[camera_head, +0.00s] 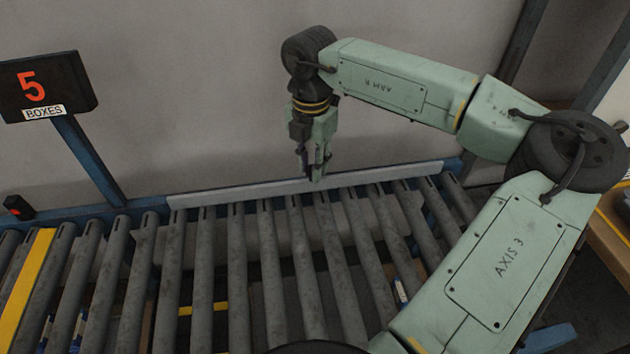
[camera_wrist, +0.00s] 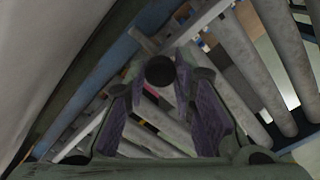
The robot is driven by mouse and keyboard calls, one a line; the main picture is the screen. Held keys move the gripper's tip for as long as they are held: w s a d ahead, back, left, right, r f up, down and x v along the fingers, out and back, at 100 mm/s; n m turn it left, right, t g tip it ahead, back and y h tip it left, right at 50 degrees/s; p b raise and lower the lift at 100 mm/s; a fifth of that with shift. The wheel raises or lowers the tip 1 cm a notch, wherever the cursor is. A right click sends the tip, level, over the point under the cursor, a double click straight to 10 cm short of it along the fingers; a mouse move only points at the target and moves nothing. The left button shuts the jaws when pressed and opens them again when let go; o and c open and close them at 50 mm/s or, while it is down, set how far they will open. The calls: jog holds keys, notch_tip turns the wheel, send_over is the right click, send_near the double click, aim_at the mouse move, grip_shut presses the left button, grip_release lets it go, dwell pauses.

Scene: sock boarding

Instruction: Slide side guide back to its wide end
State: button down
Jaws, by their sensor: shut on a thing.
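The side guide (camera_head: 236,192) is a long, light grey bar along the far, wall side of the roller conveyor. It runs from left of centre to near the conveyor's right end. My gripper (camera_head: 316,178) points down at the guide, right of its middle. In the wrist view a dark round knob (camera_wrist: 160,70) sits between the purple-padded fingers, and my gripper is shut on it. The head view does not show the knob clearly, as the fingers cover it. How the knob joins the guide is hidden.
Grey rollers (camera_head: 237,270) fill the conveyor in front of the guide. A blue frame rail (camera_head: 75,212) runs behind, close to the wall. A sign reading 5 BOXES (camera_head: 47,88) stands on a blue post at left.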

jog(key=shift+w+r, duration=0.1)
jog(key=shift+w, duration=0.15)
jog(key=c, duration=1.8)
grip_release()
jog(key=o, duration=0.5)
jog(key=shift+c, duration=0.2)
notch_tip(320, 180, up, 12)
